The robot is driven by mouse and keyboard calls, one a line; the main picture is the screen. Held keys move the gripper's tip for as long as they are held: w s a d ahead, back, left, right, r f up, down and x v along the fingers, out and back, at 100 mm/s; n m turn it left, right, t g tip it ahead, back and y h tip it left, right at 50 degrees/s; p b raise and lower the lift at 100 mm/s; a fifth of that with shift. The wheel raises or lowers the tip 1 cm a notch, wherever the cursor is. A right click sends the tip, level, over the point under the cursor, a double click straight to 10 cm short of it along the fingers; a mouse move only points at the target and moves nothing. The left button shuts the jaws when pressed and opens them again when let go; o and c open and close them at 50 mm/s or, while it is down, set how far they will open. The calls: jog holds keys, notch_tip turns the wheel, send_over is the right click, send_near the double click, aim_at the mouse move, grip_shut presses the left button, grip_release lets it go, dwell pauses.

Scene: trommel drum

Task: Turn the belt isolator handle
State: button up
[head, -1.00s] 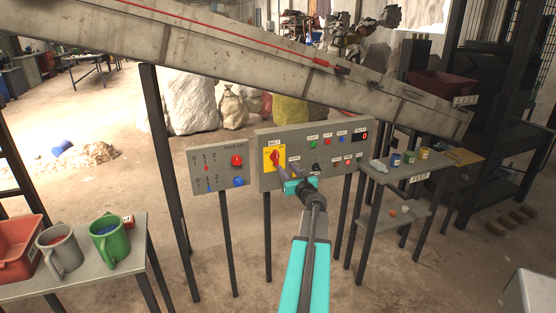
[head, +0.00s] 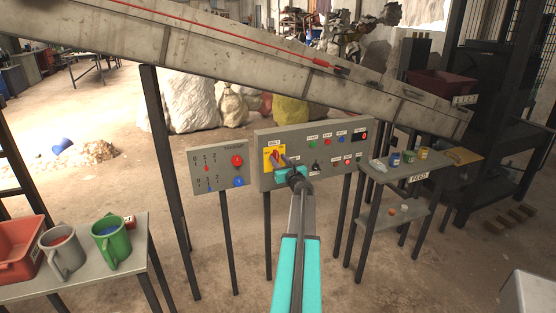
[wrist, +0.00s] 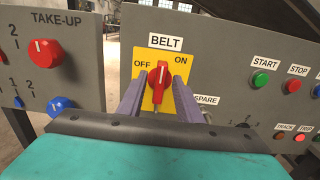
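The belt isolator handle (wrist: 160,82) is a red rotary knob on a yellow plate (wrist: 176,61) under the BELT label, with OFF at left and ON at upper right. In the wrist view it stands close to upright, its top between the two words. My gripper (wrist: 159,84) is open, with one purple-grey finger on each side of the handle and yellow showing between. I cannot tell whether the fingertips reach past the knob's face. In the head view my gripper (head: 280,164) covers part of the plate and handle (head: 275,154).
The grey panel (head: 265,180) also carries START (wrist: 260,79) and STOP (wrist: 298,86) buttons close to the right. A TAKE-UP panel (head: 218,182) with red and blue knobs is at left. The conveyor frame (head: 230,62) slopes overhead. A shelf (head: 398,176) stands at right.

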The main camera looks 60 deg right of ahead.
jog(key=shift+w+d, duration=0.3)
jog(key=shift+w, duration=0.1)
grip_shut()
jog(key=shift+a, duration=0.15)
jog(key=shift+f, duration=0.1)
